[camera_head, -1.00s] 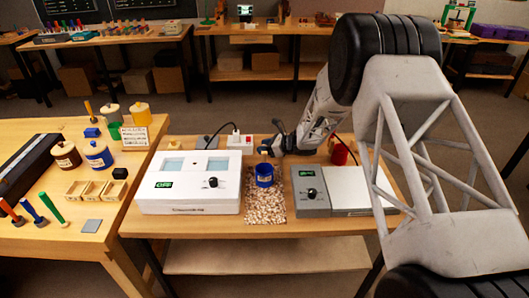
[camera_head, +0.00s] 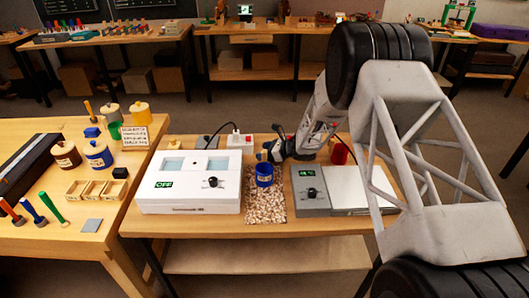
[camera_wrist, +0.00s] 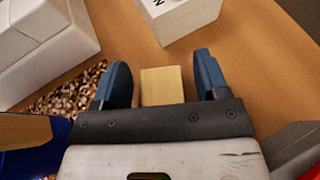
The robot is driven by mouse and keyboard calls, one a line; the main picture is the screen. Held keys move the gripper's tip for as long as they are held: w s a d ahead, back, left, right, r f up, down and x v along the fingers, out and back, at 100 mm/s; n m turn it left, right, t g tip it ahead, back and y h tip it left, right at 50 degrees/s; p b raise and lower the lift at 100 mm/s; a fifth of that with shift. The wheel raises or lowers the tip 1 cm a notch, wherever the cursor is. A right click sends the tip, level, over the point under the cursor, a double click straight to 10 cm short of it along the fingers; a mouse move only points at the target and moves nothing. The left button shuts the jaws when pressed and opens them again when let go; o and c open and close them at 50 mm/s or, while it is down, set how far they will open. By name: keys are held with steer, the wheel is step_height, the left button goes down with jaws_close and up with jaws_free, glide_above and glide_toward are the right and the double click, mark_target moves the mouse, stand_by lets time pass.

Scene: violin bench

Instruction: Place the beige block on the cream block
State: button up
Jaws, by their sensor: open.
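A beige block (camera_wrist: 162,86) sits on the wooden table between the fingers of my gripper (camera_wrist: 162,82) in the wrist view. My gripper is open, with one blue finger on each side of the block and a visible gap at each side. In the head view my gripper (camera_head: 268,152) is low over the table, just behind the blue cup (camera_head: 264,174). I cannot make out the beige block there. I cannot pick out the cream block with certainty in either view.
A white device (camera_head: 190,205) stands left of the speckled mat (camera_head: 264,205), and a grey device (camera_head: 310,190) stands right of it. A white power strip (camera_head: 240,141) is behind. A red cup (camera_head: 339,152) is to the right. A side table (camera_head: 135,170) holds jars and trays.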

steer(key=shift+r, duration=0.15)
steer(key=shift+v, duration=6)
steer(key=shift+r, duration=0.1)
